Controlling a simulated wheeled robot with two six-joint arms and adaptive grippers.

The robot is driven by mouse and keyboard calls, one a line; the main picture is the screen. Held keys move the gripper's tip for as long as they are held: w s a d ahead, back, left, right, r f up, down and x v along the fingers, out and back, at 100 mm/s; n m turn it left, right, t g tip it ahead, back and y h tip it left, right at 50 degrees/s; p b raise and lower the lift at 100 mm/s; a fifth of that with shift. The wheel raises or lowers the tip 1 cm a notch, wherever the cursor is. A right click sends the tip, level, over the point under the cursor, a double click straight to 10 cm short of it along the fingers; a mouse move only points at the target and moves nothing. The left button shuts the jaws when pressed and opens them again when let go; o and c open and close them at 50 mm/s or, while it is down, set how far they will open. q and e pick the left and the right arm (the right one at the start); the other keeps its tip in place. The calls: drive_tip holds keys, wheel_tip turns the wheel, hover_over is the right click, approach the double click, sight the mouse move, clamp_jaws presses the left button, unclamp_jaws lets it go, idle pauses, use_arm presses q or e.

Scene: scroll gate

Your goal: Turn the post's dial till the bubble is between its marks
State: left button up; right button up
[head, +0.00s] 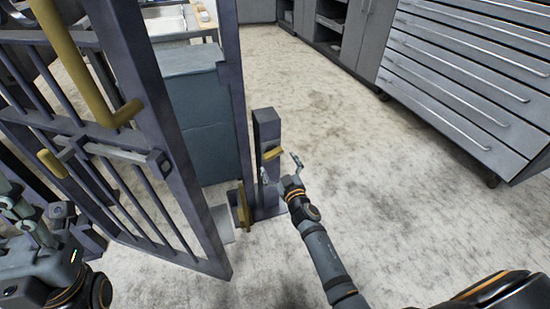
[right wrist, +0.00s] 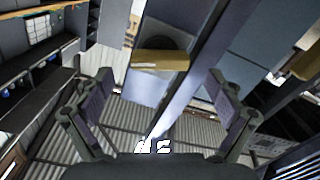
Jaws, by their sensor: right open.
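The short grey post (head: 266,128) stands upright on the floor just right of the barred gate. A yellow bar (head: 273,153) sticks out from its face; the bar also shows in the right wrist view (right wrist: 160,60). Just above the bar there, a dark round part (right wrist: 165,39), perhaps the dial, sits partly hidden by it. My right gripper (head: 280,167) is open, close to the bar, with nothing between its fingers. In the right wrist view its fingers (right wrist: 160,80) are spread wide below the bar. I cannot make out the bubble or its marks. My left gripper (head: 32,217) is at the left edge, beside the gate.
The dark barred gate (head: 176,140) fills the left, with a long yellow handle (head: 75,62) and a sliding latch bar (head: 118,153). A yellow piece (head: 243,208) sits low beside the post. A drawer cabinet (head: 465,75) stands at right. The floor between is clear.

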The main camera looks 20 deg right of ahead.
sight(275, 157)
drive_tip(key=shift+w, duration=1.7)
drive_tip(key=c, duration=1.2)
drive_tip(key=shift+o, duration=0.2)
drive_tip(key=shift+n, duration=0.3)
drive_tip(key=n, duration=0.3)
drive_tip(key=shift+n, duration=2)
